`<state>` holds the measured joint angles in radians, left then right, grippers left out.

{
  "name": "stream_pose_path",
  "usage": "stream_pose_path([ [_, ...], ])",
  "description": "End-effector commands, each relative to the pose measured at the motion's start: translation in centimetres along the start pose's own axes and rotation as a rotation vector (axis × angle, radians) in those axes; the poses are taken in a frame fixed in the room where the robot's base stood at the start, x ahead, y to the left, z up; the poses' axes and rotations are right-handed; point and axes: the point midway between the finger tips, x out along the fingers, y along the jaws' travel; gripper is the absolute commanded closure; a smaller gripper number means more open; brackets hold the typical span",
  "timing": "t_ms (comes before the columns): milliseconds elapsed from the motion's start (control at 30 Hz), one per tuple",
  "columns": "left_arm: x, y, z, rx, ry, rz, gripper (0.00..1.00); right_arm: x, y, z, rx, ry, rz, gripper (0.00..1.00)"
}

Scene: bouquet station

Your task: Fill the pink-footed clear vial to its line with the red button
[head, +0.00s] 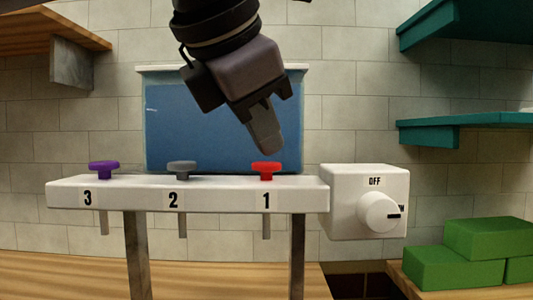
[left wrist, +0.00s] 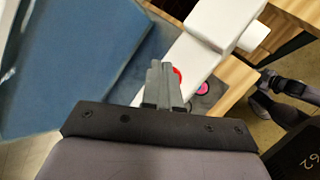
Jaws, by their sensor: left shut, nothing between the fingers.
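The red button (head: 267,168) sits on top of the white dispenser bar (head: 220,198) above the label 1, with a thin grey spout (head: 266,226) below it. My left gripper (head: 266,148) is shut and empty, pointing down just above the red button; I cannot tell whether it touches. In the left wrist view the closed fingers (left wrist: 163,78) partly cover the red button (left wrist: 178,74). A small round pink thing (left wrist: 203,88) below the bar may be the vial's pink foot; its clear body and fill level cannot be made out. The vial does not show in the head view.
A grey button (head: 181,169) and a purple button (head: 104,169) share the bar. A white box with a knob (head: 378,212) stands at its right, its mark pointing right. A blue tank (head: 220,120) stands behind. Green blocks (head: 455,268) and teal shelves (head: 460,130) are at right.

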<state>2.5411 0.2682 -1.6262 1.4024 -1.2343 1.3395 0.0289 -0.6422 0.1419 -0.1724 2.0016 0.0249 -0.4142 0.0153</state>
Motion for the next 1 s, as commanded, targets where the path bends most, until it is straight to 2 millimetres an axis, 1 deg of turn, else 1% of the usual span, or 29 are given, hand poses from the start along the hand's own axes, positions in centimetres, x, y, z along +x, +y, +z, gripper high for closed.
stream_pose_path([
  [33,-0.4,0.3,0.3,0.000,0.000,0.000,1.00,-0.3,0.0,-0.4,0.000,0.000,0.000,0.57],
  [100,-0.5,0.4,0.4,0.000,-0.001,0.000,1.00,-0.4,0.0,-0.6,0.000,0.000,0.000,0.57],
  [400,-0.5,0.4,0.4,0.000,-0.002,0.001,1.00,-0.4,0.0,-0.5,-0.001,-0.001,-0.001,0.57],
  [533,-0.9,0.6,0.7,0.000,-0.003,0.001,1.00,-0.6,0.0,-0.8,-0.004,-0.001,-0.001,0.57],
  [1000,-4.0,2.9,3.0,0.000,-0.003,0.001,1.00,-3.0,-0.1,-3.9,-0.008,-0.002,-0.001,0.57],
])
